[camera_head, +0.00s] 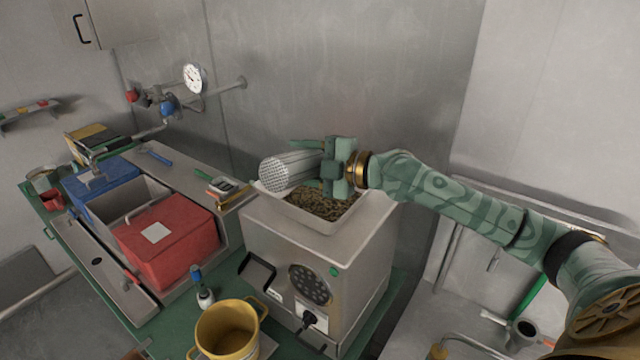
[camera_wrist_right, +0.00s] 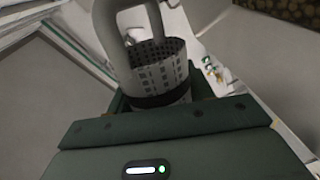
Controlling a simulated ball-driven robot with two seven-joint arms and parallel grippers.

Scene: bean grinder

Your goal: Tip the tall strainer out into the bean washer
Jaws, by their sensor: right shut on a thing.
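The tall strainer (camera_head: 284,173) is a grey metal cylinder with a perforated round end. My right gripper (camera_head: 328,168) is shut on it and holds it tipped on its side, perforated end toward the left. It is above the open top of a boxy steel machine (camera_head: 270,235), which I take to be the bean washer; its square tray (camera_head: 290,207) holds many brown-green beans (camera_head: 325,205). In the right wrist view the strainer (camera_wrist_right: 160,68) shows its perforated wall between the jaws, with a grey curved bar by it. I cannot see whether anything is inside. My left gripper is not in view.
A red lidded bin (camera_head: 165,245) and a blue bin (camera_head: 100,190) sit in the counter at left. A yellow pot (camera_head: 228,330) and a small bottle (camera_head: 204,295) stand in front of the machine. A pipe with a gauge (camera_head: 194,77) is on the back wall.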

